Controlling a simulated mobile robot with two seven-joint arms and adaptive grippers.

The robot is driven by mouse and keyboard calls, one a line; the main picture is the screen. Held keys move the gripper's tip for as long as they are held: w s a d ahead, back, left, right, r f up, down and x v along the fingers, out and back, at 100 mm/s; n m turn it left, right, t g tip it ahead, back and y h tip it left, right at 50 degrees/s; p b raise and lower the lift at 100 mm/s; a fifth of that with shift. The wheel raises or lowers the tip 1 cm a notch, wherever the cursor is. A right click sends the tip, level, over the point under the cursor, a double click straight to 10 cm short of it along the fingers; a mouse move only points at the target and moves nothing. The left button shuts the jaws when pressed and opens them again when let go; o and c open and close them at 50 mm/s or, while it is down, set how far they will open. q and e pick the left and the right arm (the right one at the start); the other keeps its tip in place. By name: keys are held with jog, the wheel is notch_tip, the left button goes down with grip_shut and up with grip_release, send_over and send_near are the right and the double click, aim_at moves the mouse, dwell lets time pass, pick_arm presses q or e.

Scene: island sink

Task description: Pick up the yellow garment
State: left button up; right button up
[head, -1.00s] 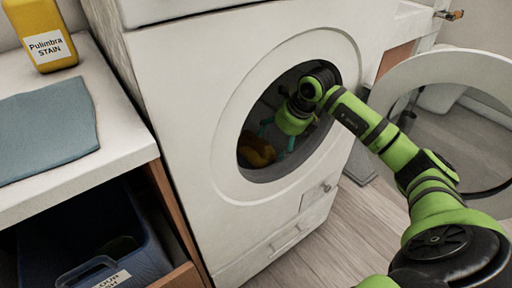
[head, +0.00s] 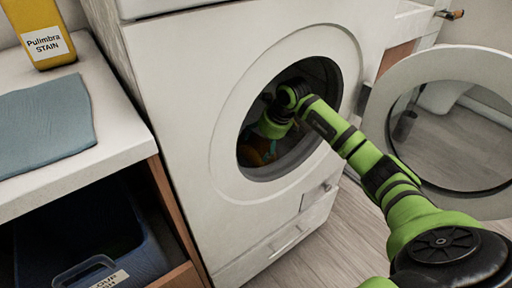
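The yellow garment (head: 257,158) lies low in the dark drum of the white washing machine (head: 200,110), at the left of the round opening. It looks orange-brown in the shade and is partly hidden. My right arm reaches in through the opening. My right gripper (head: 262,150) is down at the garment, its teal fingers in front of or against it. The fingers are small and dark, so I cannot tell whether they are open or shut on it. My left gripper is out of view.
The round washer door (head: 445,125) stands open at the right. A counter at the left holds a blue-grey cloth (head: 42,122) and a yellow stain bottle (head: 40,32). A dark blue bin (head: 85,235) sits below it. Wooden floor shows in front.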

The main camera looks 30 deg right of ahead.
jog(key=c, duration=1.3)
jog(key=shift+o, duration=0.2)
jog(key=shift+s, duration=0.1)
